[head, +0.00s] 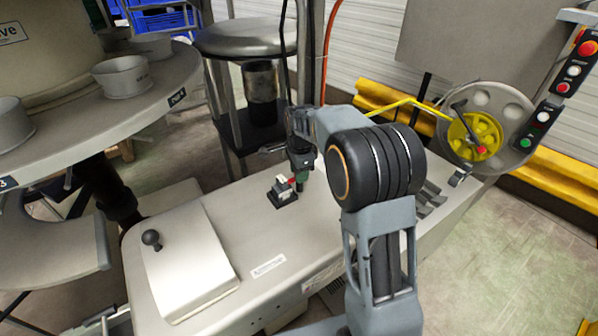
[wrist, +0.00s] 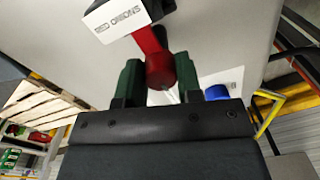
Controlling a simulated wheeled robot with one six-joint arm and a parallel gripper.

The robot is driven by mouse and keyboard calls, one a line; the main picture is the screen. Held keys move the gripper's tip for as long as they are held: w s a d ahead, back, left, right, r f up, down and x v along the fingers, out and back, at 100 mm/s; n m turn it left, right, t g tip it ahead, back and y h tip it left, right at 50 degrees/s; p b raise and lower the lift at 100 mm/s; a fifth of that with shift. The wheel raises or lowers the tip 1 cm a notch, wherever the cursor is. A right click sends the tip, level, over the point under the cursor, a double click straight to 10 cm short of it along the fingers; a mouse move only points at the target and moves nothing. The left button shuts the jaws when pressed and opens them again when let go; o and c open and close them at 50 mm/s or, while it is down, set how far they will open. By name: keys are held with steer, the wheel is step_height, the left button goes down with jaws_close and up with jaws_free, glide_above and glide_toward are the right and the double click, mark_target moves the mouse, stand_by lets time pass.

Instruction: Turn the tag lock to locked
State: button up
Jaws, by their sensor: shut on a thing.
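The tag lock (head: 284,191) is a small dark block with a white face and a red lever, standing on the grey machine top. In the wrist view its white tag (wrist: 116,20) reads "RED ONIONS", and the red lever (wrist: 153,52) runs down from it to a rounded red end. My gripper (head: 299,182) reaches down to the lever from above. In the wrist view its green fingers (wrist: 158,80) stand on both sides of the lever's red end, shut on it. The lever's tip between the fingers is partly hidden. I cannot read any locked or unlocked marking.
The machine top (head: 255,240) around the lock is mostly clear. A pale lid (head: 190,265) with a black knob (head: 151,239) lies at its front left. A round table with metal cups (head: 122,76) is at left. A yellow wheel (head: 474,137) and a button panel (head: 563,87) are at right.

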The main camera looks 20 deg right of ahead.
steer(key=o, duration=0.9)
steer(key=shift+o, duration=0.2)
step_height(320, 180, up, 14)
steer(key=shift+s, duration=0.25)
steer(key=f+n, duration=0.1)
steer(key=n, duration=0.1)
steer(key=f+n, duration=0.1)
steer(key=n, duration=0.1)
steer(key=f+n, duration=0.2)
steer(key=shift+s+f, duration=0.1)
steer(key=shift+s, duration=0.25)
steer(key=s+f+n+t, duration=0.1)
steer(key=s+n, duration=0.4)
steer(key=s, duration=0.6)
steer(key=s+f+n+t, duration=0.2)
steer(key=s+n, duration=0.4)
steer(key=s, duration=0.5)
steer(key=shift+f+t, duration=0.3)
steer(key=shift+f, duration=0.2)
